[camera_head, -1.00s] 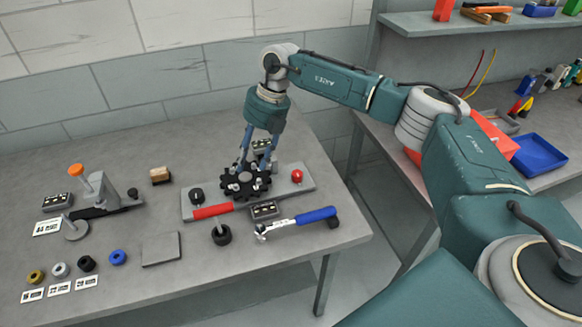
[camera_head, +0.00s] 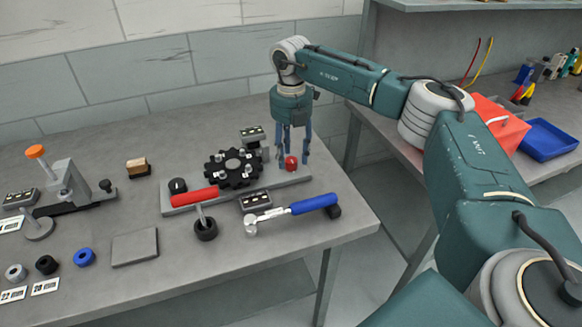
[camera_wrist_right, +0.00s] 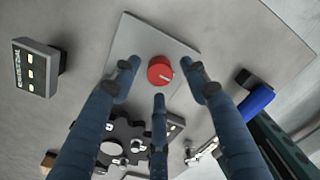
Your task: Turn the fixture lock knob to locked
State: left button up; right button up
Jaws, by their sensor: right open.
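A round red knob (camera_head: 291,162) sits at the right end of the grey fixture plate (camera_head: 321,178). In the right wrist view the red knob (camera_wrist_right: 160,70) shows a white pointer mark toward its lower right. My right gripper (camera_head: 294,153) points down over that end of the plate, with its blue fingers open. In the right wrist view the fingertips (camera_wrist_right: 160,78) are spread around the red knob, with no contact visible. A black knob (camera_head: 177,185) sits at the plate's left end. My left gripper is not in view.
A black gear (camera_head: 233,168) stands mid-plate beside the knob. Small labelled blocks stand behind (camera_head: 252,134) and before (camera_head: 254,200) the plate. The table's right edge is near.

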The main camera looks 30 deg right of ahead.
jog(key=shift+f, duration=0.65)
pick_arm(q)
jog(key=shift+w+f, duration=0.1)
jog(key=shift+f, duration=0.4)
pick_arm(e)
grip_shut()
